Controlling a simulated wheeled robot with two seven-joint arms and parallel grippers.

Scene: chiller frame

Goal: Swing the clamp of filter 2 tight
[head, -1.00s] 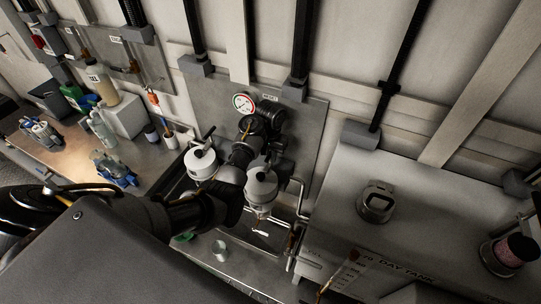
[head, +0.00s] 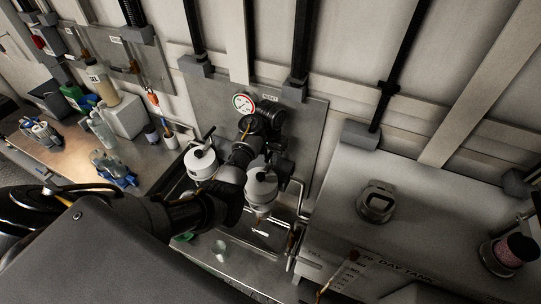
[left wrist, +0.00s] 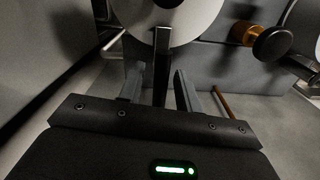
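Two white filter housings with dark tops stand side by side, a left one (head: 201,160) and a right one (head: 261,187). I cannot read which is filter 2. My left gripper (head: 238,193) is beside the right housing, its fingers mostly hidden by my own arm. In the left wrist view, my left gripper (left wrist: 158,88) is open. Its fingers stand on either side of a dark upright bar, which looks like the clamp lever (left wrist: 161,68), with gaps visible on both sides. The white round housing (left wrist: 160,14) is just beyond. My right gripper is not in view.
A pressure gauge (head: 244,102) and dark pipework stand behind the housings. A small cup (head: 220,250) is on the metal surface below. A grey tank (head: 420,220) fills the right side. A workbench (head: 60,160) with bottles is at the left. A dark knob (left wrist: 272,44) is right of the bar.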

